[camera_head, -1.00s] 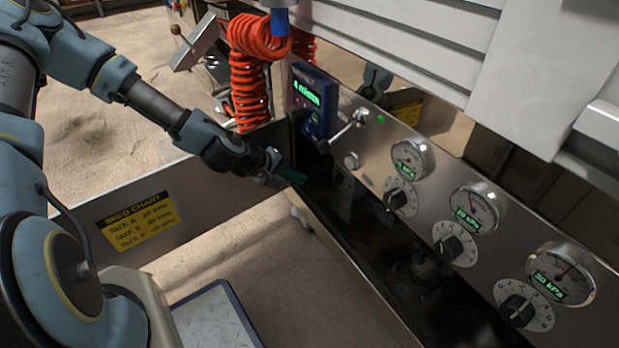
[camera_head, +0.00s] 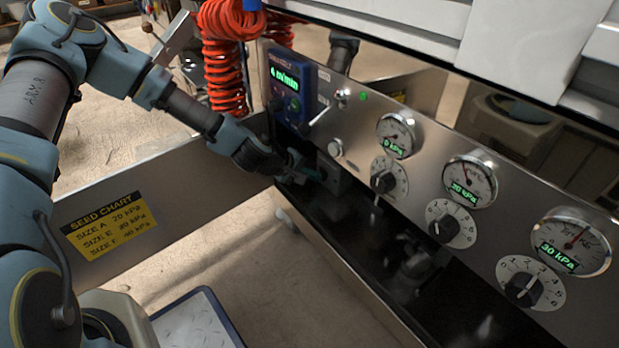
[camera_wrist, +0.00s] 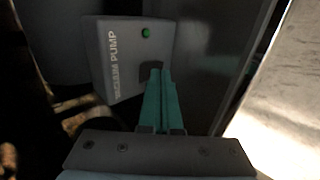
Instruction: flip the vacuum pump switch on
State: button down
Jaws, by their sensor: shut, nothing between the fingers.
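The vacuum pump box (camera_wrist: 128,40) is grey, labelled "VACUUM PUMP", with a green light (camera_wrist: 146,32) on its face. A dark patch on its face sits right at my fingertips; the switch itself cannot be made out and may be hidden behind them. My gripper (camera_wrist: 157,72) has teal fingers, shut and empty, with tips at or very near that face; contact cannot be told. In the head view my gripper (camera_head: 303,165) reaches into the trough below the panel, beside the small grey box (camera_head: 332,173).
The steel panel (camera_head: 440,180) above carries a metal lever (camera_head: 325,112), dials and gauges. The steel side plate (camera_head: 180,170) with a seed chart (camera_head: 108,225) runs alongside my arm.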

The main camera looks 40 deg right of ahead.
jog(key=shift+d+f, duration=0.1)
jog(key=shift+d, duration=0.1)
dwell(0.3)
jog(key=shift+p, duration=0.3)
jog(key=shift+r+p, duration=0.75)
jog(key=shift+r, duration=0.15)
